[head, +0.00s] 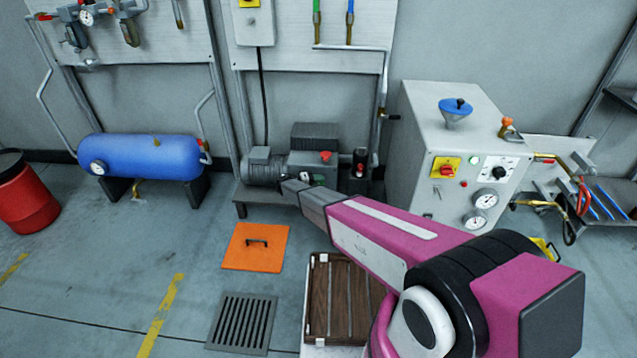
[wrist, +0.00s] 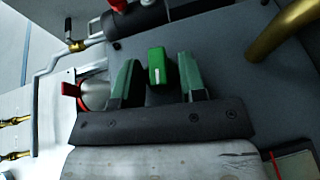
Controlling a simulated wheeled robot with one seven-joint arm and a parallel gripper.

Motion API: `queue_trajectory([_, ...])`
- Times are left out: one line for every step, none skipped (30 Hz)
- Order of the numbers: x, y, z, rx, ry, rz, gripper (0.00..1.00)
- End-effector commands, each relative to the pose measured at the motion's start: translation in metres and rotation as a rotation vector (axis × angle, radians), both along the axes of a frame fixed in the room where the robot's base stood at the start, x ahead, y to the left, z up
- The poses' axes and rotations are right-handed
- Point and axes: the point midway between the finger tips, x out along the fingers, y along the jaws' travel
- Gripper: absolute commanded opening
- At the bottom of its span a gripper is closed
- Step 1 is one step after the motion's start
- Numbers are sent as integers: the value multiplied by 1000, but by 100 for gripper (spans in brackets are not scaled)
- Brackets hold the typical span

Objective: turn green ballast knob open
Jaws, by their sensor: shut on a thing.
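The green ballast knob (wrist: 157,67) shows in the wrist view as a bright green block with a white mark on its face. It sits between the two dark green fingers of my gripper (wrist: 160,80), which is shut on it. In the head view my gripper (head: 298,186) reaches the front of the grey pump (head: 265,168) on its low stand. A small bit of green (head: 318,179) shows there beside the fingers; the rest of the knob is hidden by my gripper.
A red knob (head: 326,156) sits on top of the pump. A grey control cabinet (head: 420,150) stands at right, a blue tank (head: 140,155) at left. An orange floor plate (head: 255,258), a grate (head: 242,322) and a wooden crate (head: 312,300) lie in front.

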Motion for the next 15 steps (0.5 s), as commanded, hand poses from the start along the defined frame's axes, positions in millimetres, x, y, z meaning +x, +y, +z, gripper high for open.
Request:
queue_trajectory([0,1,-2,-31,2,0,14])
queue_trajectory([0,1,-2,-47,4,0,14])
queue_trajectory([0,1,-2,-68,3,-1,14])
queue_trajectory([0,1,-2,-84,4,0,14])
queue_trajectory([0,1,-2,-96,5,0,14])
queue_trajectory([0,1,-2,-112,5,0,14])
queue_trajectory([0,1,-2,-124,6,0,14])
queue_trajectory([0,1,-2,-134,7,-1,14])
queue_trajectory([0,1,-2,-145,7,-1,14])
queue_trajectory([0,1,-2,-152,7,0,14])
queue_trajectory([0,1,-2,-160,7,0,14])
queue_trajectory([0,1,-2,-166,7,0,14])
queue_trajectory([0,1,-2,-171,8,0,14])
queue_trajectory([0,0,-2,-174,8,0,14])
queue_trajectory([-1,0,-2,-178,8,-1,14])
